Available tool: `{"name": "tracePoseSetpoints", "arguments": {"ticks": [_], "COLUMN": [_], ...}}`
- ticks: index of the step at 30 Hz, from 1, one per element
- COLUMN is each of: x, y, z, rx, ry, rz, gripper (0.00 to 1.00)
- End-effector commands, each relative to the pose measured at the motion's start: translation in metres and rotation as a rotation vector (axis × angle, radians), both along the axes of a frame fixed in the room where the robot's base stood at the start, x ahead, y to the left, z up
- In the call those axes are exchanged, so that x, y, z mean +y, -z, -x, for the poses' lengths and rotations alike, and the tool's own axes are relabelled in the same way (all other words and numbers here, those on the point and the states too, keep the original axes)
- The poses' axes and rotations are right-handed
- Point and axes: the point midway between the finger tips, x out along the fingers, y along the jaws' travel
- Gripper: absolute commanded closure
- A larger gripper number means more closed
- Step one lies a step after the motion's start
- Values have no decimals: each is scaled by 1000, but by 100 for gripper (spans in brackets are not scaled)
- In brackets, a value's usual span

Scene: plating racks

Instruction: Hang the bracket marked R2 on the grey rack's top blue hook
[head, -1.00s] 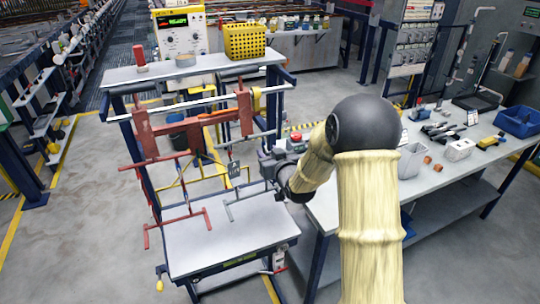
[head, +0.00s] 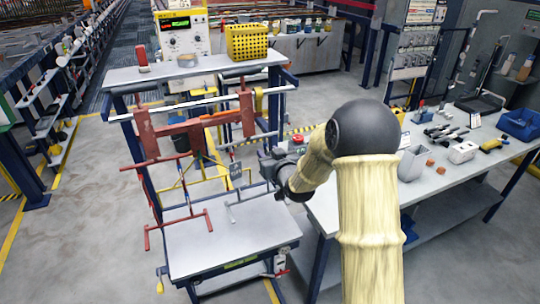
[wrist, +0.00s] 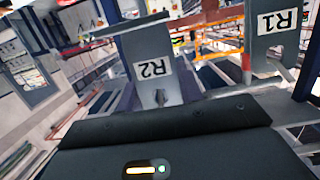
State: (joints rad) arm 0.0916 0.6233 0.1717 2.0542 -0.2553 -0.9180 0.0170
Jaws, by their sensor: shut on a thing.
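The bracket marked R2 (wrist: 150,68) is a grey plate with a white label, upside down in the wrist view, right in front of my gripper. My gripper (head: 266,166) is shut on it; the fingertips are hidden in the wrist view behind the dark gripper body. In the head view the grey rack (head: 232,212) hangs beside the red rack (head: 180,222), just left of my gripper. I cannot make out its top blue hook.
A red beam (head: 190,128) crosses a blue-legged stand above a grey lower tray (head: 222,252). At right, a workbench (head: 345,205) holds bins and tools. A yellow basket (head: 246,42) stands on the upper shelf.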

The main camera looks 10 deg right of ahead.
Motion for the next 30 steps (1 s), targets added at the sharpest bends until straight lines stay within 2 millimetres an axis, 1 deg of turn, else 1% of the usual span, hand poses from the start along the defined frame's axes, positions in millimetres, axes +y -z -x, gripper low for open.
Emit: {"name": "tracePoseSetpoints", "arguments": {"ticks": [5,14,30], "x": [1,1,2], "y": [2,2,7], "z": [-3,-4,-7], "rx": [-1,-1,-2], "ry": [0,0,0], "rz": [0,0,-1], "gripper": [91,91,91]}}
